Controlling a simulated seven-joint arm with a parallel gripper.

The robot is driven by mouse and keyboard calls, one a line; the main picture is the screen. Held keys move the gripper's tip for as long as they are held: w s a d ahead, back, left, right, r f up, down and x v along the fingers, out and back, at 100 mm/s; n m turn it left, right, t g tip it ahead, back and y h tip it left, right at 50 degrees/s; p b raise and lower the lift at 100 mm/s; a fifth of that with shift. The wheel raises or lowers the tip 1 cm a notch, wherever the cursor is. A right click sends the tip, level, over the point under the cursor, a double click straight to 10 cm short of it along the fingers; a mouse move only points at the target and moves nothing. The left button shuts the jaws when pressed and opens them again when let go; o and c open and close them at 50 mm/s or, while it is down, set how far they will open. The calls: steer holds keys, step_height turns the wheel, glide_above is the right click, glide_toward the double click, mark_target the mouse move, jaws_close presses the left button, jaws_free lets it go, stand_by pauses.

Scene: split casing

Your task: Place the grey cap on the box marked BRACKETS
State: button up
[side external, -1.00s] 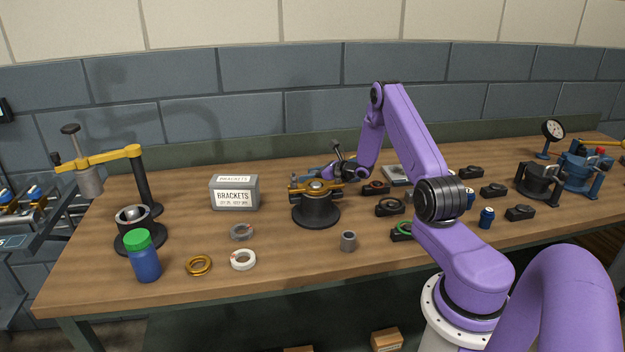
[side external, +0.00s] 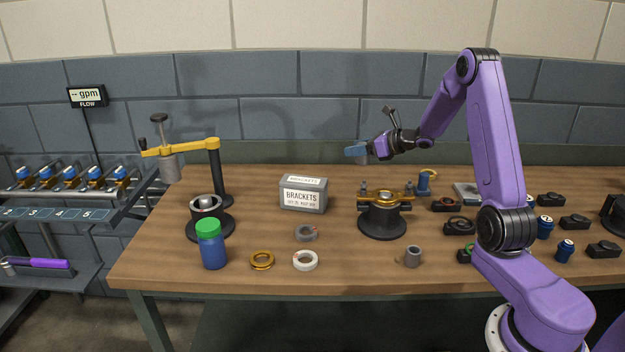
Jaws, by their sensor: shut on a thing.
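The box marked BRACKETS (side external: 303,196) is a grey box with white labels on its front and top, upright on the bench left of centre. My gripper (side external: 357,152) is in the air to the right of the box and higher than it, above and slightly left of the black clamp fixture. Its blue fingers are shut on a small grey piece, which looks like the grey cap (side external: 361,160). The piece shows just below the fingers, mostly hidden by them. It is apart from the box and the fixture.
The black fixture (side external: 382,220) with yellow clamp arms stands right of the box. A yellow-armed press (side external: 222,178) and a blue jar with a green lid (side external: 212,248) stand to the left. Rings (side external: 305,261) and a grey cylinder (side external: 413,257) lie in front.

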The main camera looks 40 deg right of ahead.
steer(key=a+r+n+g+y, duration=0.1)
steer(key=a+r+y, duration=0.15)
steer(key=a, duration=0.45)
steer(key=a+r+n+y, duration=0.1)
steer(key=a+r+n, duration=0.1)
steer(key=a+r, duration=0.35)
glide_above(299, 179)
steer(key=s, duration=0.1)
step_height(299, 179, down, 10)
steer(key=shift+a+f, duration=0.1)
steer(key=shift+w+f, duration=0.45)
steer(key=shift+f, duration=1.65)
steer(key=shift+f, duration=0.15)
steer(key=o, duration=1.3)
